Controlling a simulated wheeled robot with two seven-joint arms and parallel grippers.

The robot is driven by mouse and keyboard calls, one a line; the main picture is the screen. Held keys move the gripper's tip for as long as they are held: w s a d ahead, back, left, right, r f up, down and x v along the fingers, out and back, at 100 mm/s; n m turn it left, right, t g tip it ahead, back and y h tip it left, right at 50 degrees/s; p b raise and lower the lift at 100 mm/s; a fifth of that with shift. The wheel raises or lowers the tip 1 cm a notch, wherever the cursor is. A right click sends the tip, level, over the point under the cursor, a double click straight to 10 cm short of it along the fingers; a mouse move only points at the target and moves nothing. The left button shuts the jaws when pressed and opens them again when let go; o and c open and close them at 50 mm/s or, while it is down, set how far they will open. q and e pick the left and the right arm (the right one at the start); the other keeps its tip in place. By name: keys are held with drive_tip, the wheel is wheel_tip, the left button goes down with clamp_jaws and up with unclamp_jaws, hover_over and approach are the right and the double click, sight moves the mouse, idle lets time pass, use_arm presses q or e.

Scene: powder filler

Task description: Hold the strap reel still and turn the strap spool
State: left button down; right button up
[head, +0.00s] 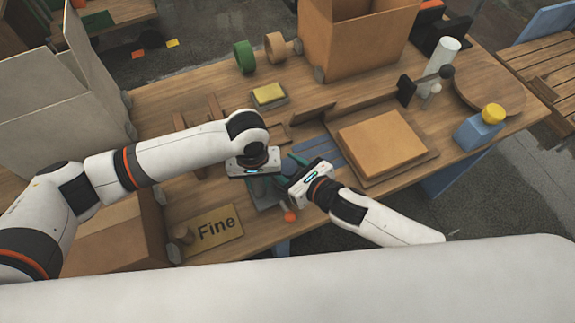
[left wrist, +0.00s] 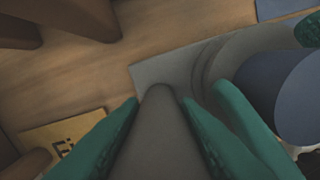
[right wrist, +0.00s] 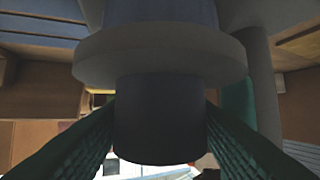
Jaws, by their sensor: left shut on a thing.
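The strap reel's grey stand (head: 265,193) is mostly hidden under my grippers in the head view. My left gripper (head: 257,178) is shut on a grey upright part of the reel (left wrist: 160,135), between green fingers in the left wrist view. The blue-grey spool (left wrist: 297,95) is right of it there. My right gripper (head: 284,172) is close beside the left one. In the right wrist view its green fingers lie on both sides of a dark cylinder (right wrist: 160,125) below a grey flange (right wrist: 160,58), seemingly the spool's end. I cannot tell whether they press on it.
A "Fine" plate (head: 215,229) lies near the front edge, with a round wooden knob beside it. A brown pad (head: 382,143) on a board is to the right. A yellow block (head: 268,94), tape rolls and a carton (head: 350,40) stand behind. An orange ball (head: 290,216) is close below my grippers.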

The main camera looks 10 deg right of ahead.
drive_tip(key=c, duration=0.5)
drive_tip(key=shift+c, duration=0.2)
drive_tip(key=shift+m+h, duration=0.3)
drive_tip(key=shift+h, duration=0.1)
drive_tip(key=m+t+h, duration=0.1)
drive_tip(key=m+h, duration=0.1)
drive_tip(key=shift+s+m+t+h, duration=0.1)
drive_tip(key=shift+m+t+h, duration=0.2)
drive_tip(key=shift+t, duration=0.1)
drive_tip(key=shift+m+t+h, duration=0.4)
drive_tip(key=shift+m+h, duration=1.9)
drive_tip(key=shift+h, duration=0.3)
drive_tip(key=o, duration=0.7)
